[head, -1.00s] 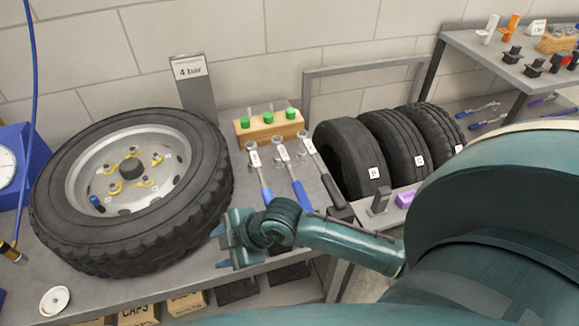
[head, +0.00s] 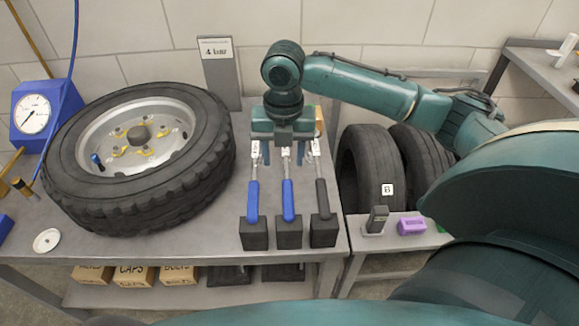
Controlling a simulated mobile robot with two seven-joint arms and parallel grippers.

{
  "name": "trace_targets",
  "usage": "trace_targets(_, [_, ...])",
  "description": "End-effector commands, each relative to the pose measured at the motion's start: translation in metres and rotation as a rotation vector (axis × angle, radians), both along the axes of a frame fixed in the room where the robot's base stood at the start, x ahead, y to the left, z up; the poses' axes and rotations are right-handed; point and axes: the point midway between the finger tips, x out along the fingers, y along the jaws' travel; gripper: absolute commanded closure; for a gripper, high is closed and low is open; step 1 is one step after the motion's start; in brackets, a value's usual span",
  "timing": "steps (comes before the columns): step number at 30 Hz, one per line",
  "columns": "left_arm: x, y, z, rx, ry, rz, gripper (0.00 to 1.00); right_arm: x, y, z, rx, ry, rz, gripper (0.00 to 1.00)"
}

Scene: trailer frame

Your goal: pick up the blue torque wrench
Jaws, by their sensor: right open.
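Three torque wrenches lie side by side on the bench. The left one (head: 252,200) and the middle one (head: 288,200) have blue handles; the right one (head: 322,197) has a dark handle. Each has a small white label too small to read, and its handle end is at a black block. My right gripper (head: 285,156) points down over the far, head ends of the wrenches, centred on the middle one. It is open and hides the wrench heads. I cannot tell if its fingers touch a wrench. My left gripper is out of view.
A large wheel (head: 150,205) lies left of the wrenches. A sign post (head: 222,80) reading 4 bar stands behind. Black tyres (head: 365,170), a dark upright piece (head: 377,219) and a purple block (head: 411,226) are at right. A blue gauge box (head: 42,98) is far left.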

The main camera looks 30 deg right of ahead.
Motion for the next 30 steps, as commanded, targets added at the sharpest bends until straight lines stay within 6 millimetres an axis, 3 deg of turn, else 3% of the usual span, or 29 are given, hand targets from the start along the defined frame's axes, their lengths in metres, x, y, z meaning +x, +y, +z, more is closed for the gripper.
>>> trace_targets(5, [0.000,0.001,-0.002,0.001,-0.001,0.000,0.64,-0.002,-0.007,-0.004,-0.016,0.017,0.026,0.51])
trace_targets(15, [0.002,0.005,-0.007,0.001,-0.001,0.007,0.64,-0.002,-0.006,-0.064,-0.015,0.015,0.024,0.51])
trace_targets(23, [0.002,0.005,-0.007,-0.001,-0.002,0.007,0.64,-0.003,-0.006,-0.083,-0.016,0.014,0.025,0.51])
trace_targets(30, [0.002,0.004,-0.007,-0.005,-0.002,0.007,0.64,-0.006,-0.006,-0.119,-0.014,0.015,0.025,0.51])
